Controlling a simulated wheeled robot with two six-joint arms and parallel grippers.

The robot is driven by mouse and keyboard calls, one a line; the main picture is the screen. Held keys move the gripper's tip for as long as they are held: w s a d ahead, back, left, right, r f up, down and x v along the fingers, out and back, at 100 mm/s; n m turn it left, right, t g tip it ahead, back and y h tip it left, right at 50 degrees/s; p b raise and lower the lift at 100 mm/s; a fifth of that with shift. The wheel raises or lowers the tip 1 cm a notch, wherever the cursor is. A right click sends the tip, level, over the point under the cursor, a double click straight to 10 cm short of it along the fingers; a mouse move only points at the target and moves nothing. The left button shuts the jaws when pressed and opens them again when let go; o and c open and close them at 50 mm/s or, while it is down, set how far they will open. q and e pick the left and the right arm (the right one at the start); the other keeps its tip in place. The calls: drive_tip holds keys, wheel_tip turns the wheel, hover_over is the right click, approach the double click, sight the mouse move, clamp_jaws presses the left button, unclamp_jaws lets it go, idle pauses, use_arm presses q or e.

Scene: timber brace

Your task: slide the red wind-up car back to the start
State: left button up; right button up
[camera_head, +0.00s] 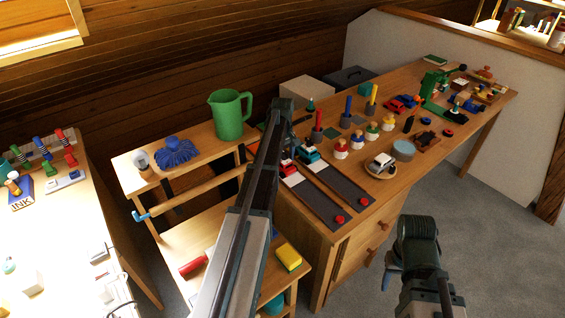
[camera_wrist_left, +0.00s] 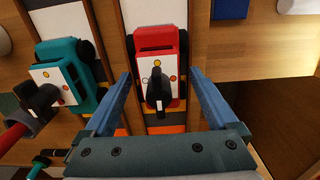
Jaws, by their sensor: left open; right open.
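The red wind-up car (camera_wrist_left: 160,80) has a white top plate with coloured dots and a black key. It sits on a lane with dark and orange stripes. My left gripper (camera_wrist_left: 160,76) is open, with one finger on each side of the car; I cannot tell whether they touch it. In the head view the red car (camera_head: 287,168) is at the far part of the left lane, partly hidden by my left arm. A teal car (camera_wrist_left: 72,80) stands on the lane beside it. My right gripper (camera_head: 412,245) is open and empty, in front of the workbench.
Red buttons (camera_head: 338,219) mark the near ends of the two dark lanes. A green jug (camera_head: 230,115) stands at the left.

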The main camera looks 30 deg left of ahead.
use_arm(q)
clamp_jaws()
idle(0.3)
drive_tip(key=shift+d, duration=0.1)
drive_tip(key=s+d, duration=0.3)
drive_tip(key=d, duration=0.3)
drive_tip(key=s+d, duration=0.2)
drive_tip(key=d, duration=0.5)
drive_tip(key=s+d, duration=0.3)
drive_tip(key=d, duration=0.4)
drive_tip(key=shift+s+d, duration=0.25)
drive_tip(key=shift+s, duration=0.1)
unclamp_jaws()
drive_tip(key=shift+d, duration=0.15)
drive_tip(key=shift+r, duration=0.1)
